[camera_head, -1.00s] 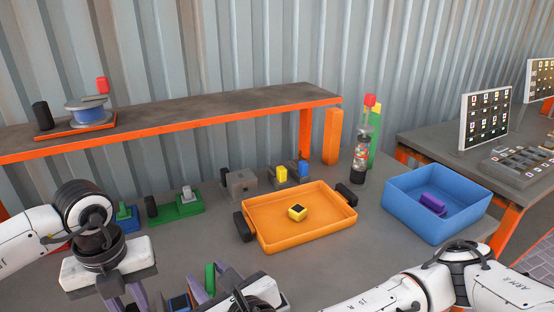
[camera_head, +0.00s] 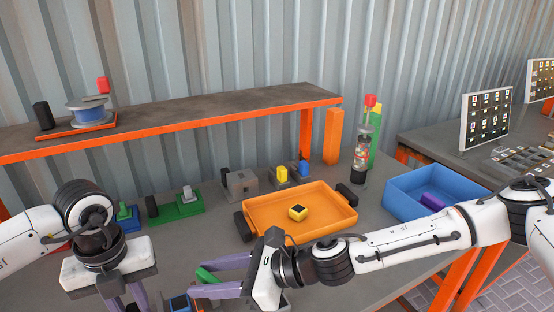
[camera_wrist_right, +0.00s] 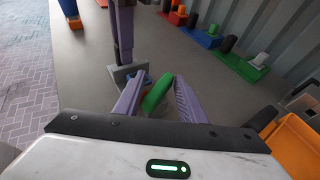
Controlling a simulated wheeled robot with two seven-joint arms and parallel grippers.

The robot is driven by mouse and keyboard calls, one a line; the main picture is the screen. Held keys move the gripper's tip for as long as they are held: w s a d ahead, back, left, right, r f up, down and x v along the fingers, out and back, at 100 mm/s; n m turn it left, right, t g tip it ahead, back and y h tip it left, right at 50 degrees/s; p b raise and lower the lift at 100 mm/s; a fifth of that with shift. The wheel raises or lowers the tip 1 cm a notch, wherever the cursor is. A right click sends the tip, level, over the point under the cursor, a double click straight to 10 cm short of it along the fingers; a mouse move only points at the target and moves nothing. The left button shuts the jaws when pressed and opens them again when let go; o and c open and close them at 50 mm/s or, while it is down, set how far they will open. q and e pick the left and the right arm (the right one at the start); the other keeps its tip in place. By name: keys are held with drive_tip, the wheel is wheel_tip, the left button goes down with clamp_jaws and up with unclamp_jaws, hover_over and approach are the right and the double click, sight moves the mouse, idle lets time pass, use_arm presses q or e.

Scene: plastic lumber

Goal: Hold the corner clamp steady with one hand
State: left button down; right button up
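The corner clamp is probably the low grey part (camera_wrist_right: 122,74) in the right wrist view, with blue and red pieces beside it and a green handle-like piece (camera_wrist_right: 157,93). In the head view the green piece (camera_head: 206,275) lies between the purple fingers of my right gripper (camera_head: 203,277). These fingers are apart, with a gap on one side of the green piece. My left gripper (camera_wrist_right: 122,62) points down with its tips at the grey part. Its tips are cut off in the head view, and I cannot tell whether they grip it.
An orange tray (camera_head: 260,236) holds a yellow and black block (camera_head: 298,212). A blue bin (camera_head: 400,207) with a purple piece stands right. Green, grey and blue fixtures line the back below a raised shelf (camera_head: 200,108). My right arm crosses before the tray and bin.

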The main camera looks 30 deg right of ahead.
drive_tip(key=n+g+y, duration=0.1)
drive_tip(key=n+g, duration=0.2)
drive_tip(key=shift+d+y, duration=0.1)
drive_tip(key=shift+y, duration=0.3)
drive_tip(key=v, duration=1.2)
drive_tip(key=s+a+f+m+g, duration=0.1)
drive_tip(key=s+a+m, duration=0.1)
drive_tip(key=s, duration=0.1)
drive_tip(key=s+a+f+m+g, duration=0.1)
drive_tip(key=s+f+m, duration=0.1)
drive_tip(key=s, duration=0.1)
drive_tip(key=s+a+f+m+g+y, duration=0.1)
drive_tip(key=s+a+f+m, duration=0.1)
drive_tip(key=s, duration=0.1)
drive_tip(key=shift+a+f+m, duration=0.1)
drive_tip(key=shift+a+m, duration=0.2)
drive_tip(key=shift+a, duration=0.05)
drive_tip(key=s+a+f+m+g, duration=0.2)
drive_tip(key=s+f+m, duration=0.1)
drive_tip(key=s+m, duration=0.3)
drive_tip(key=s+d+f+m+h, duration=0.2)
drive_tip(key=s+d+f, duration=0.5)
drive_tip(key=d+f, duration=0.5)
drive_tip(key=shift+d+f+h, duration=0.25)
drive_tip(key=shift+f+h, duration=0.65)
drive_tip(key=shift+f, duration=0.05)
drive_tip(key=shift+s, duration=0.15)
